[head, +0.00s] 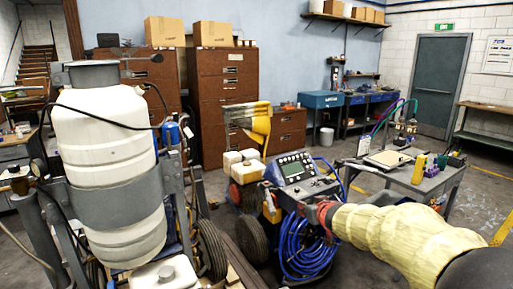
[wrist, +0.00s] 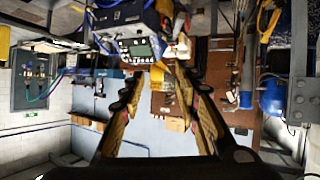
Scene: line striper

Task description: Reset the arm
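My arm (head: 410,235), in a pale yellow sleeve, reaches in from the lower right of the head view. Its far end overlaps the line striper (head: 295,168), which has a control panel and a coiled blue hose (head: 305,245). My gripper's fingers are not clear in the head view. In the wrist view, which is upside down, my gripper (wrist: 161,72) shows two yellow-and-black fingers spread apart with nothing between them. The striper's control panel (wrist: 138,50) appears beyond the fingertips. I cannot tell how far the fingers are from it.
A large white tank (head: 105,165) on a wheeled frame stands close at left. A grey work table (head: 425,180) with bottles and tools stands at right. Brown cabinets (head: 225,90) line the back wall. Open floor lies before the grey door (head: 440,85).

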